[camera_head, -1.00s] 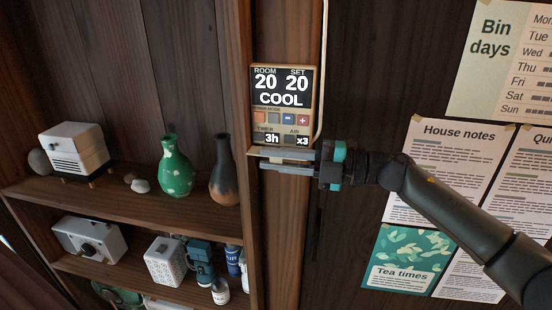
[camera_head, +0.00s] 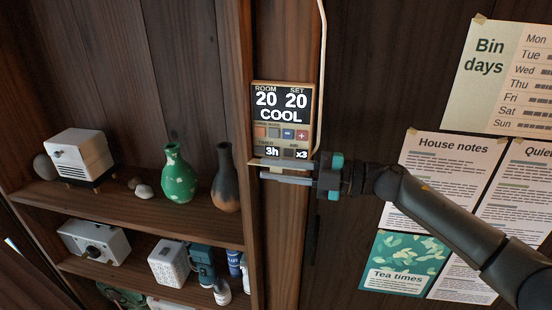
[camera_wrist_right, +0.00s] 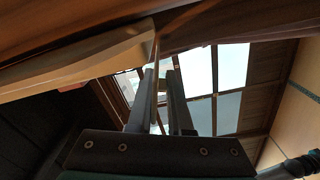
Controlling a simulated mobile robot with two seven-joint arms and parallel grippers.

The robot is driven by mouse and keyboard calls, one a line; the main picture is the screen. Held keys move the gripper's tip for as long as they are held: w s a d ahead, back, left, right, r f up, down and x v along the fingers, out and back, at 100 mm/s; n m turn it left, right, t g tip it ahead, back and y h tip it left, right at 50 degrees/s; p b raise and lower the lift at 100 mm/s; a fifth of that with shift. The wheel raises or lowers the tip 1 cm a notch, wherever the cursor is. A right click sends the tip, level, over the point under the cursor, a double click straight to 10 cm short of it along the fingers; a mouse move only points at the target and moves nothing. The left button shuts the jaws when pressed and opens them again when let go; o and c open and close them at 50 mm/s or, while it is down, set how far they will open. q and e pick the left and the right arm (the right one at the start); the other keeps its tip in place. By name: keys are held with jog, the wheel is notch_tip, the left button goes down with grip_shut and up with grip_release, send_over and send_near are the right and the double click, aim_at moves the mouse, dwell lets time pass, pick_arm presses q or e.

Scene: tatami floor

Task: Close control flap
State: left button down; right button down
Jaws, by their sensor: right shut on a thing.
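The control panel (camera_head: 281,118) is a tan-framed unit on the wooden post. It reads room 20, set 20 and COOL, with a row of small buttons below. Its flap (camera_head: 262,164) hangs open at the bottom edge, seen nearly edge-on as a thin tan strip sticking out. My right gripper (camera_head: 287,171) comes in from the right and is shut on the flap, one finger above it and one below. In the right wrist view the fingers (camera_wrist_right: 166,95) are close together, with a thin tan edge between them. My left gripper is not in view.
Shelves (camera_head: 130,222) at the left hold a green vase (camera_head: 179,178), a dark vase (camera_head: 225,182) and several small devices. A pale cable (camera_head: 324,70) runs beside the panel. Paper notices (camera_head: 440,185) hang on the dark wall at the right.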

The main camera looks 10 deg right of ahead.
jog(key=m+p, duration=0.1)
jog(key=p, duration=0.1)
jog(key=r+m+p, duration=0.1)
jog(key=m, duration=0.1)
jog(key=shift+p, duration=0.4)
jog(key=shift+w+r+m+p, duration=0.1)
jog(key=shift+w+m+p, duration=0.05)
jog(key=shift+m+p, duration=0.8)
jog(key=c, duration=1.2)
grip_release()
jog(key=shift+c, duration=0.2)
jog(key=o, duration=0.3)
jog(key=shift+o, duration=0.2)
jog(key=shift+r, duration=0.1)
jog(key=shift+d, duration=0.1)
